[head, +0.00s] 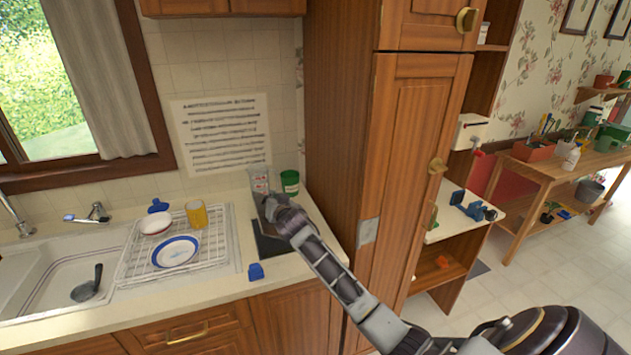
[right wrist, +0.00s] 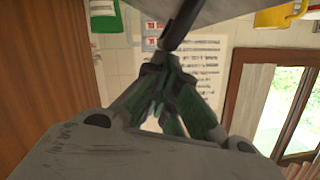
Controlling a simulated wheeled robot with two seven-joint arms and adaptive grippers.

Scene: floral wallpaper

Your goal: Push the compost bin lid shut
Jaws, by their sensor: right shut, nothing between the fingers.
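My right arm reaches in from the lower right in the head view, and my right gripper (head: 268,203) is over the counter beside the tall cabinet. In the right wrist view the right gripper (right wrist: 172,62) has its fingers together and empty, with the tips close to a dark edge under a pale grey panel (right wrist: 212,14). That panel may be the compost bin lid; I cannot tell whether the tips touch it. A dark angular shape (head: 270,242) beneath the gripper may be part of the bin; my gripper and arm hide some of this area. My left gripper is not in view.
A green canister (head: 290,182) and a pale carton (head: 259,180) stand behind the gripper. A dish rack (head: 208,240) with a yellow mug (head: 197,215) is to the left. A blue item (head: 256,271) lies near the counter edge. The tall cabinet (head: 345,130) bounds the right.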

